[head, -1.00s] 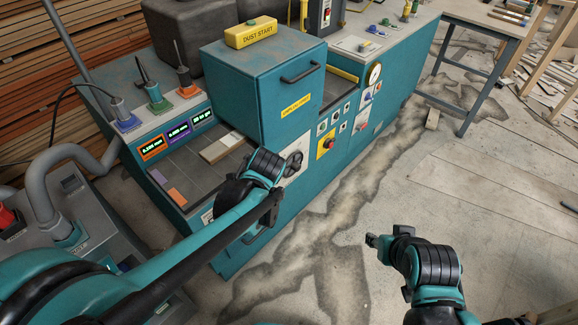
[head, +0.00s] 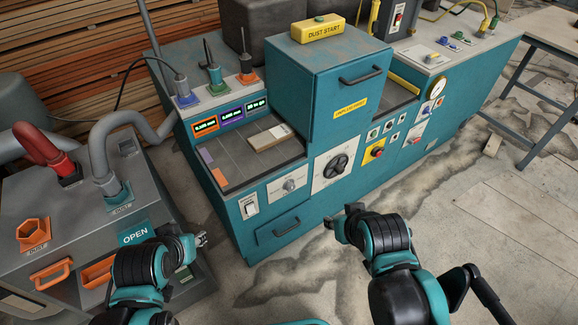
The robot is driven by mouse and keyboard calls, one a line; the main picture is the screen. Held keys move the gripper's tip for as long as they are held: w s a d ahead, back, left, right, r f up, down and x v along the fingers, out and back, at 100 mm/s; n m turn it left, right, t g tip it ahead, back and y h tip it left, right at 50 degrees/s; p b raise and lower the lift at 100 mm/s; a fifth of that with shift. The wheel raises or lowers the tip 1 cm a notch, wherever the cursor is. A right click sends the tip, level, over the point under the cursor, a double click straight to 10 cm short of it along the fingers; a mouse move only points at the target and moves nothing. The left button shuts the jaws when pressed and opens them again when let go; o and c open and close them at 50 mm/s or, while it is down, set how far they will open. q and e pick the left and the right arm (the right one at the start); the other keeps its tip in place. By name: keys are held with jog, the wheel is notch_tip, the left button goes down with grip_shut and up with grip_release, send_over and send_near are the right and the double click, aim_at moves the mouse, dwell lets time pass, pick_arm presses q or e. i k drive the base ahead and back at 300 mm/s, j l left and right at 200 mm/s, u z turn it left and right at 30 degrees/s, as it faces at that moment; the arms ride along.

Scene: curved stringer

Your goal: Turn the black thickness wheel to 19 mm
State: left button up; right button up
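The black thickness wheel (head: 336,166) sits on a white plate (head: 325,182) on the front of the teal machine (head: 275,190). It is in full view, with nothing touching it. Small lit displays (head: 231,115) stand on the sloped panel at the upper left of the wheel; their digits are too small to read surely. My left gripper (head: 202,240) is in front of the machine, low and left of the wheel, apart from it; its opening is unclear. My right gripper (head: 345,217) is below the wheel in the picture, apart from it, with its fingers spread and seemingly empty.
A smaller silver knob (head: 289,185) and a drawer (head: 279,230) are left of and below the wheel. A yellow panel with a red button (head: 376,151) is to its right. A grey cabinet with an OPEN sign (head: 135,232) stands at the left.

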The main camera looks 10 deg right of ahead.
aim_at(337, 166)
jog(key=i+l+u, duration=0.1)
jog(key=l+u, duration=0.35)
jog(key=i+l+u, duration=0.1)
jog(key=l+u, duration=0.6)
jog(key=u, duration=0.15)
jog(key=l+u, duration=0.4)
jog(key=k+l+u, duration=0.15)
jog(key=l+u, duration=0.15)
jog(key=u, duration=0.15)
jog(key=k+l+u, duration=0.1)
jog(key=k+l, duration=0.2)
jog(key=l, duration=0.35)
jog(key=k+l+u, duration=0.1)
jog(key=k+l, duration=0.25)
jog(key=l, duration=0.3)
jog(key=k+l+u, duration=0.1)
jog(key=k+l, duration=0.3)
jog(key=l, duration=0.25)
jog(key=k+l+u, duration=0.1)
jog(key=k+l, duration=0.25)
jog(key=l, duration=0.2)
jog(key=k+l+u, duration=0.1)
jog(key=k+l, duration=0.35)
jog(key=l, duration=0.15)
